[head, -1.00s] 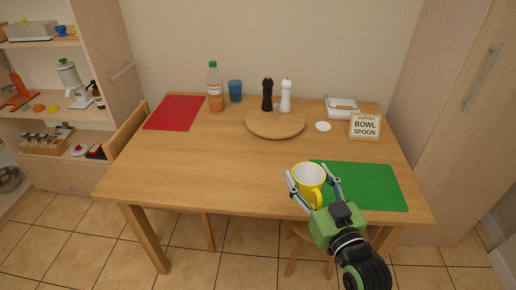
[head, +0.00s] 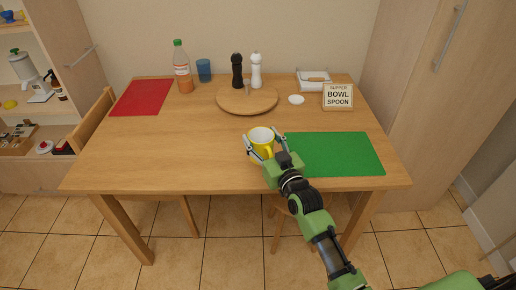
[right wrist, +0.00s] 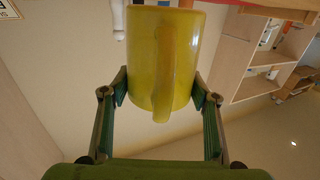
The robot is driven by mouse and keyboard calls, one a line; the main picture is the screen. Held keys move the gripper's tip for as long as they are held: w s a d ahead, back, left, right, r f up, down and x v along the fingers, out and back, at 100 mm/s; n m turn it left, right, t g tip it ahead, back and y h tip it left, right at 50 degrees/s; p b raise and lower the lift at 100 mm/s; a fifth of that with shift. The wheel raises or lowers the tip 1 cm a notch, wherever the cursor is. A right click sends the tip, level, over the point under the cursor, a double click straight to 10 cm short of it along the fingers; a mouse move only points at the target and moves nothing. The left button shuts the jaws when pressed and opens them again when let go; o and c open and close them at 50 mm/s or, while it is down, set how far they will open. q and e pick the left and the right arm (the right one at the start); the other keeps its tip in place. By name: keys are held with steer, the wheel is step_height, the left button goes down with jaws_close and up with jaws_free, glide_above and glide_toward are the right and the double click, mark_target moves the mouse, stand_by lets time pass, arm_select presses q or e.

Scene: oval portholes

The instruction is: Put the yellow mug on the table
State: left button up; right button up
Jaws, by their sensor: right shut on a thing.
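The yellow mug (head: 262,141), white inside, is upright at the front part of the wooden table (head: 180,160), just left of the green mat. My right gripper (head: 263,150) is shut on it, with a finger on each side. In the right wrist view the mug (right wrist: 162,50) sits between the two fingers of the gripper (right wrist: 162,95), its handle facing the palm. I cannot tell whether the mug's base touches the table. My left gripper is not in view.
A green mat (head: 335,153) lies right of the mug and a red mat (head: 142,97) at the back left. A round board (head: 232,104) with two mills, a bottle (head: 183,70), a blue cup (head: 204,70) and a sign (head: 338,97) stand at the back. The front left of the table is clear.

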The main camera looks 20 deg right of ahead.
mark_target(256, 137)
steer(key=shift+w+a+f, duration=0.25)
steer(key=shift+w+f, duration=0.75)
steer(key=shift+f, duration=1.6)
steer(key=shift+f, duration=0.15)
steer(key=o, duration=1.4)
steer(key=shift+f, duration=0.1)
steer(key=shift+c, duration=0.2)
